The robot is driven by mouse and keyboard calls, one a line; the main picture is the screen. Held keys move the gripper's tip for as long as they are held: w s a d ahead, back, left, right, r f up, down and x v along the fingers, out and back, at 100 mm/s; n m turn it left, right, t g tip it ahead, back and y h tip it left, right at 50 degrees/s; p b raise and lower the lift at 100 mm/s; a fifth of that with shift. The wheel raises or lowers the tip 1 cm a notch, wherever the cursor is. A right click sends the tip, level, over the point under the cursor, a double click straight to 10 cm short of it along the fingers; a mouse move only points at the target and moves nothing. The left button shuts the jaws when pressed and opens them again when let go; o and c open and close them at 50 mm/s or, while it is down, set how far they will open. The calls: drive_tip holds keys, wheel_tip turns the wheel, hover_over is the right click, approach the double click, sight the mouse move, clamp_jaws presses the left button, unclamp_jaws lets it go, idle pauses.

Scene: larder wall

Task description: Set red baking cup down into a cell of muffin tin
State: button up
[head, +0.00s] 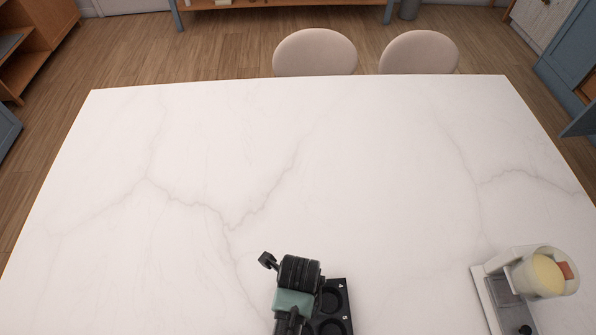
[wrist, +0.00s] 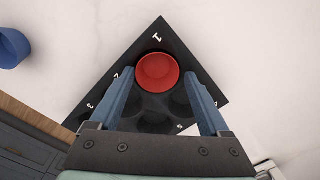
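The red baking cup (wrist: 157,72) shows in the wrist view, upright at the cell by the number 1 of the black muffin tin (wrist: 161,34). It looks seated in that cell. My gripper (wrist: 159,74) is above the tin with its two blue fingers spread either side of the cup, and a gap shows between each finger and the cup. In the head view the tin (head: 348,306) shows partly beside my arm, with numbers 4 and 5 by empty-looking cells. The cup and my fingertips are hidden there.
A blue cup (wrist: 12,47) stands left of the tin in the wrist view. At the right of the white table (head: 300,160) is a pale device (head: 492,300) with a cream-and-orange container (head: 545,275). The rest of the tabletop is clear. Two chairs stand beyond it.

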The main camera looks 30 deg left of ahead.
drive_tip(key=shift+o, duration=1.4)
drive_tip(key=shift+s+d+f, duration=0.1)
drive_tip(key=shift+s+f, duration=0.15)
drive_tip(key=shift+f, duration=0.25)
drive_tip(key=shift+s+f, duration=0.25)
drive_tip(key=shift+f, duration=0.2)
drive_tip(key=shift+s, duration=0.1)
drive_tip(key=shift+a+r, duration=0.2)
drive_tip(key=shift+r, duration=0.45)
wheel_tip(320, 180, up, 14)
drive_tip(key=w, duration=0.1)
drive_tip(key=shift+d+f+b, duration=0.2)
drive_tip(key=shift+d+b, duration=0.05)
drive_tip(key=shift+b, duration=0.15)
